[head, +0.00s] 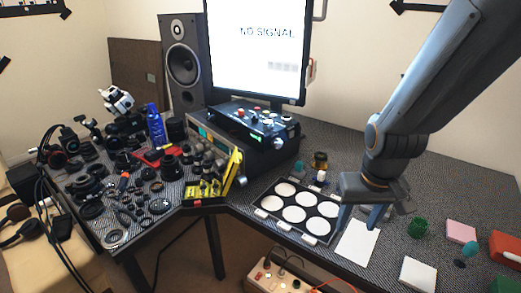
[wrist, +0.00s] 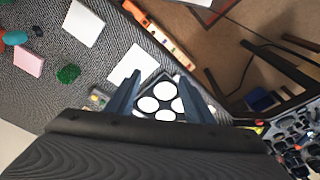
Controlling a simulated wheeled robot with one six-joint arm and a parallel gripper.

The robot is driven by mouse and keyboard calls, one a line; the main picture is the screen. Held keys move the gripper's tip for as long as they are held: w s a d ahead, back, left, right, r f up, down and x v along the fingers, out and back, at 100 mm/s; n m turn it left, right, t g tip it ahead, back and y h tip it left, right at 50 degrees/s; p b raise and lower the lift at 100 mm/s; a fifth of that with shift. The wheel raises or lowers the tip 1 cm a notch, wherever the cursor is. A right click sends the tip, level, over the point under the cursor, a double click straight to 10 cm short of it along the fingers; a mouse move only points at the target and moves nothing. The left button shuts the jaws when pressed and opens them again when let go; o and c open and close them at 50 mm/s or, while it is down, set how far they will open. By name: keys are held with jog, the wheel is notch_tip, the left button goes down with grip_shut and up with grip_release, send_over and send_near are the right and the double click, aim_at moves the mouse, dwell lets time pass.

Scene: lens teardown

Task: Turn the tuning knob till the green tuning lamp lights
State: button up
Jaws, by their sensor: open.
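I cannot tell which knob is the tuning knob, or whether a green tuning lamp is lit. My gripper (head: 361,213) is open and empty, well to the right of the unit, above the table by the white sheet. Its two fingers also show in the wrist view (wrist: 160,80).
A black tray (head: 262,214) with several white discs lies left of my gripper, beside a white sheet (head: 357,243). A monitor (head: 255,60) and speaker (head: 181,60) stand behind. Many lens parts crowd the table's left.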

jog(key=w+d+f+n+t+b, duration=0.1)
jog(key=w+f+n+t+b, duration=0.2)
jog(key=w, duration=1.2)
jog(key=n+t+y+b, duration=0.7)
jog(key=n+t+y, duration=0.1)
jog(key=y, duration=0.5)
send_near(280, 144)
jog(key=a, duration=0.1)
jog(key=x, duration=0.4)
jog(key=p+x, duration=0.1)
jog(key=x, duration=0.3)
jog(key=shift+w+d+p, duration=0.2)
jog(key=shift+p, duration=0.1)
jog(key=c, duration=1)
jog(key=shift+c, duration=0.2)
